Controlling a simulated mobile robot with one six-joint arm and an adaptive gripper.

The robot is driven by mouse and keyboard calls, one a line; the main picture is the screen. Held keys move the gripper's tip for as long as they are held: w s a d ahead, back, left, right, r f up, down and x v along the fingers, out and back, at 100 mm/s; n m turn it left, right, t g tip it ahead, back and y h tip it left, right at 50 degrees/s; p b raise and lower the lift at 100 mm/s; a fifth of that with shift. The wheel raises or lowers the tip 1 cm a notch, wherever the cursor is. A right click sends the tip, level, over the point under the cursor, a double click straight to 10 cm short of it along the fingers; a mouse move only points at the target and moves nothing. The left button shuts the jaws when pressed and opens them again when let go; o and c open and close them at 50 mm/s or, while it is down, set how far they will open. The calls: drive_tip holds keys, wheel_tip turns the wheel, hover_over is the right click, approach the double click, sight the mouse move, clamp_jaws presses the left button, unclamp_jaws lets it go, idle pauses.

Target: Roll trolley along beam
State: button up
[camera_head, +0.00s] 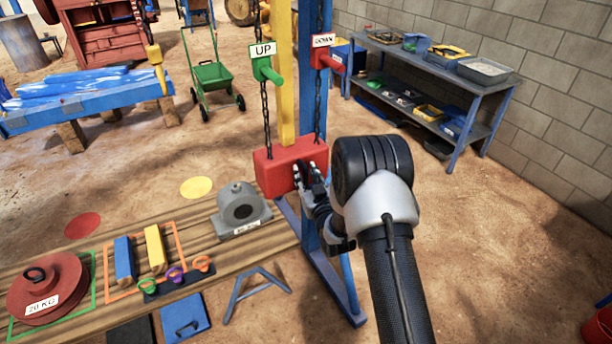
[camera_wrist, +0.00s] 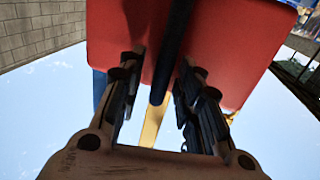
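A red block (camera_head: 290,165) hangs at the lower ends of two chains beside a blue post (camera_head: 308,110) and a yellow post. It fills the top of the wrist view (camera_wrist: 225,45). My gripper (camera_head: 308,172) is at the block's right end in the head view. In the wrist view my gripper (camera_wrist: 160,65) has its fingers apart, over the red surface, with a dark bar (camera_wrist: 168,50) visible between them. I cannot tell whether the fingers touch the block. No overhead beam shows, and nothing can be identified for certain as the trolley.
Green UP handle (camera_head: 268,70) and red DOWN handle (camera_head: 328,60) sit on the chains. A wooden bench (camera_head: 200,262) below holds a grey bearing housing (camera_head: 240,208) and a red 20 KG weight (camera_head: 45,290).

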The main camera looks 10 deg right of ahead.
clamp_jaws()
idle(0.3)
idle(0.4)
